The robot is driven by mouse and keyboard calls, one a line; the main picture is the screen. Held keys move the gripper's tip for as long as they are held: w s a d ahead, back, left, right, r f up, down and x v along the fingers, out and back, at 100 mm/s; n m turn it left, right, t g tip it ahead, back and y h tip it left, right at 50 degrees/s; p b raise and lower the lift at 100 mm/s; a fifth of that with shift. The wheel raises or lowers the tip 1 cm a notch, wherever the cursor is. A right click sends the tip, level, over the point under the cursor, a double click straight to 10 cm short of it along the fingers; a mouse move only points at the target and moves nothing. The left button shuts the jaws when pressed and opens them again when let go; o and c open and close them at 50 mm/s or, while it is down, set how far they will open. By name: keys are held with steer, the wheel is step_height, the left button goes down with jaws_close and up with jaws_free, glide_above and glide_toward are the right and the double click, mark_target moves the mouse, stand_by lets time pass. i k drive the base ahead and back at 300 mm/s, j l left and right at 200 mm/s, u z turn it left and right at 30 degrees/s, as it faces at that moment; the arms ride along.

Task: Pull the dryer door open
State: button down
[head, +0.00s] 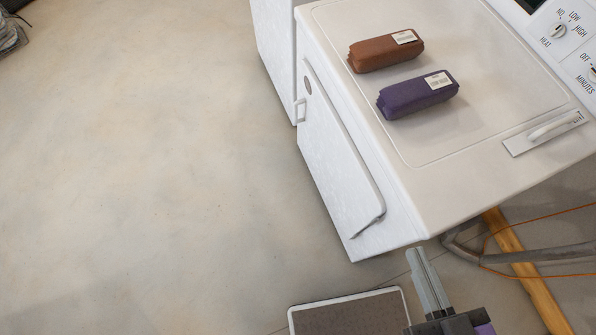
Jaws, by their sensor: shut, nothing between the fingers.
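The white dryer (440,180) stands at the right of the head view, seen from above. Its front, with the dryer door (340,175), faces left toward the floor and is seen at a steep angle. The door looks flush with the front. A thin grey curved strip runs along the upper front to a darker end (372,224) near the lower corner. A small grey handle-like piece (300,110) shows at the far edge. My gripper (417,252) is shut and empty, just below the dryer's near corner, apart from the door.
A brown pouch (385,51) and a purple pouch (418,94) lie on the dryer top. A white appliance (272,45) stands beyond. A white-rimmed panel (345,315), wooden beam (530,275) and metal tube (530,255) are near my gripper.

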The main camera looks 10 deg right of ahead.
mark_target(358, 203)
steer(key=i+j+u, duration=0.25)
steer(key=j, duration=0.35)
steer(key=i+j+u, duration=0.25)
steer(key=i+j, duration=0.25)
steer(key=i, duration=0.05)
